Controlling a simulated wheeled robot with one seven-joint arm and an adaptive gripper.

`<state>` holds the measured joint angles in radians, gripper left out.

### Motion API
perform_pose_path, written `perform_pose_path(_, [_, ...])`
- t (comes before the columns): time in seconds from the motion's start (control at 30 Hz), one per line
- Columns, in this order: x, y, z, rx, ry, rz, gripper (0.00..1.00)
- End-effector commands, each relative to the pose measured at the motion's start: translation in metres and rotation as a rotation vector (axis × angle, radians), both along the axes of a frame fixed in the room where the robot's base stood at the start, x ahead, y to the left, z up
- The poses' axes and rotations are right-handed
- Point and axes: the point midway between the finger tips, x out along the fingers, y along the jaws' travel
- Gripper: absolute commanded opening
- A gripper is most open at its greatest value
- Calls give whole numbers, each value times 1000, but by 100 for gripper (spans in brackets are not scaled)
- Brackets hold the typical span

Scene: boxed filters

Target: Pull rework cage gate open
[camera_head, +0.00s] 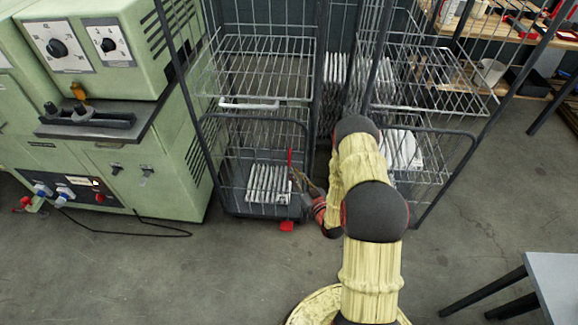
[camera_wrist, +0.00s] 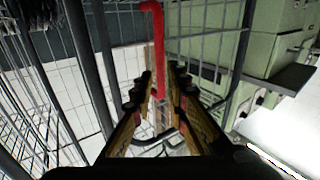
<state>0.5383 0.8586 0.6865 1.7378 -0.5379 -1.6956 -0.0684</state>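The rework cage appears to be the left wire cage (camera_head: 262,45), with a dark-framed mesh gate (camera_head: 222,150) across its lower front. The gate looks shut in the head view. A thin upright red bar (camera_head: 290,160) stands at its right edge. My gripper (camera_head: 304,180) is low beside that edge, partly hidden by my arm. In the wrist view, the red bar (camera_wrist: 156,45) has a hooked top, and its lower end lies between the fingertips of my gripper (camera_wrist: 162,78). The fingers are apart. I cannot tell whether either touches the bar.
White pleated filters (camera_head: 268,184) lie low in the cage. A second wire cage (camera_head: 440,140) stands to the right. A green machine (camera_head: 165,170) is close on the left, with a cable on the floor. A grey table (camera_head: 555,280) is at the lower right.

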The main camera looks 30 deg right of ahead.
Motion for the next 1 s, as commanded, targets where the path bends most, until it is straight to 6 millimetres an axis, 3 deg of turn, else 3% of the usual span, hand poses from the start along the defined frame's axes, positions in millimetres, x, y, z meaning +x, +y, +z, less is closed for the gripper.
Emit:
perform_pose_path(0.2, [34,1,-2,0,1,2,16])
perform_pose_path(0.4, [52,0,-2,1,3,1,16])
perform_pose_path(0.73, [55,0,-1,1,3,0,15])
perform_pose_path(1.0, [55,0,-1,1,3,0,0])
